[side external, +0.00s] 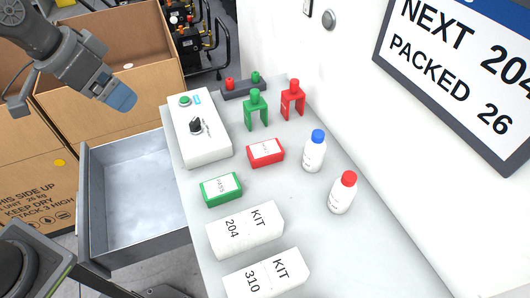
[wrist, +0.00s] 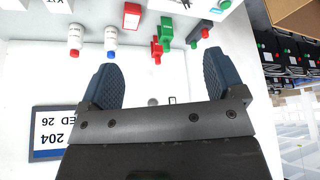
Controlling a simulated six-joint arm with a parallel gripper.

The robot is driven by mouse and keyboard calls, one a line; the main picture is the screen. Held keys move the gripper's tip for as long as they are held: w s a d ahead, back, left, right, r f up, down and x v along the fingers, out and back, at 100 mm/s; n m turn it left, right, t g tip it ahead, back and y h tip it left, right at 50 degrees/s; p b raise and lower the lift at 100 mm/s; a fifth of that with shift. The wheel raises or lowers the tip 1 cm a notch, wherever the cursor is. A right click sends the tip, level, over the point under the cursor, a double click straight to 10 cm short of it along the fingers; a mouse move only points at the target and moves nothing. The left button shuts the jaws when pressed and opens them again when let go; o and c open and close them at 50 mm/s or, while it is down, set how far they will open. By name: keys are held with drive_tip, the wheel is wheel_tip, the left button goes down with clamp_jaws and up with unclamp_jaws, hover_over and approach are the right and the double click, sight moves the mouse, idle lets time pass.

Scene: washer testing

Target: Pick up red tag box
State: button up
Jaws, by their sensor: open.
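The red tag box (side external: 265,152) lies on the grey bench, with a white label on its top. It also shows in the wrist view (wrist: 131,16), near the top edge. My gripper (side external: 122,98) is high at the upper left in the side view, over the open drawer and cardboard boxes, well away from the red box. In the wrist view its two blue fingers (wrist: 163,80) are spread apart with nothing between them.
A green tag box (side external: 221,189), two white kit boxes (side external: 246,230), and bottles with blue (side external: 314,152) and red (side external: 343,192) caps stand around it. A white control box (side external: 202,130) and green and red tags (side external: 292,100) are behind. An open drawer (side external: 130,190) juts out left.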

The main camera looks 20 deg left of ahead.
drive_tip(key=w+d+f+m+g+h, duration=0.1)
drive_tip(key=w+d+f+m, duration=0.2)
drive_tip(key=w+d+f, duration=0.35)
drive_tip(key=m+g, duration=0.1)
drive_tip(key=m, duration=0.2)
approach(264, 149)
drive_tip(key=shift+h, duration=0.3)
drive_tip(key=x, duration=0.4)
drive_tip(key=shift+s+a+f, duration=0.2)
drive_tip(key=shift+f, duration=0.25)
drive_tip(key=shift+w+x, duration=0.15)
drive_tip(key=shift+x, duration=1.35)
drive_tip(key=shift+w+x, duration=0.1)
drive_tip(key=shift+x, duration=1.35)
drive_tip(key=shift+r, duration=0.1)
drive_tip(key=c, duration=1)
